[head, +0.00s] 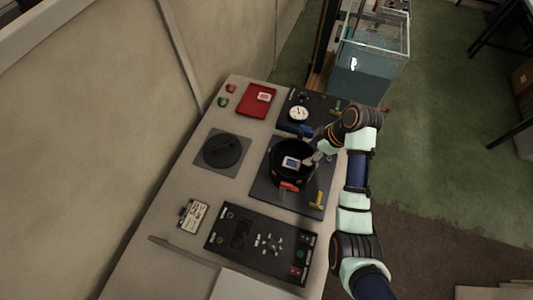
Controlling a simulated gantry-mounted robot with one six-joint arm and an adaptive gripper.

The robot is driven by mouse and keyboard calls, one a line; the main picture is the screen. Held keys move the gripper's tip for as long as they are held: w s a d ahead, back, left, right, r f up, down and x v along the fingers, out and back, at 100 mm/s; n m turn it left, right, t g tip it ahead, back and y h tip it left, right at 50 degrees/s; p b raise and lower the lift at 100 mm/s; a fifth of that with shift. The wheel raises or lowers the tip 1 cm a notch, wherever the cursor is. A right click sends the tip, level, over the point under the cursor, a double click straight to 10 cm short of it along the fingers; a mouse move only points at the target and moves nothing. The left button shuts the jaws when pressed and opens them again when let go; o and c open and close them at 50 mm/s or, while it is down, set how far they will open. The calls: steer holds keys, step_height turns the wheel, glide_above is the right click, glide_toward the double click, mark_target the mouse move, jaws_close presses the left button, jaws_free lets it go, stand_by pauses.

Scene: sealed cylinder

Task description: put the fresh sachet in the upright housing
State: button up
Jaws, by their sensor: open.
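The upright housing (274,173) is a black open-topped cylinder on a dark square plate. A small white sachet with a dark blue-grey face (290,162) shows inside its mouth. Another small white sachet with reddish marks (264,97) lies in the red tray (252,108) at the back. I cannot tell from labels which is the fresh one. My gripper (311,159) is open at the right rim of the housing, beside the sachet in it. The fingertips are small and partly hidden, and I cannot tell whether they touch anything.
A round black lid (222,150) lies on a grey plate to the left. A gauge (299,113) stands behind the housing, a button panel (262,243) in front. Red (289,186) and yellow handles (317,200) are near the housing. A label card (192,215) lies front left.

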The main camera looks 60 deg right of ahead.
steer(key=w+a+r+m+t+h, duration=0.15)
steer(key=w+a+r, duration=0.35)
steer(key=a, duration=0.5)
steer(key=w+a+r+t, duration=0.25)
steer(key=w+a, duration=0.35)
steer(key=a, duration=0.4)
steer(key=w+a+r+t+h, duration=0.1)
steer(key=w+a+r, duration=0.4)
steer(key=a, duration=0.5)
steer(key=s+a+r+m+t+y, duration=0.1)
steer(key=a+r+t, duration=0.15)
steer(key=a, duration=0.35)
steer(key=s+a+r+t+y, duration=0.1)
steer(key=a+r, duration=0.3)
steer(key=a, duration=0.2)
step_height(320, 180, up, 20)
steer(key=p, duration=1.9)
steer(key=shift+d+f, duration=0.15)
steer(key=shift+d, duration=0.15)
steer(key=shift+h, duration=0.25)
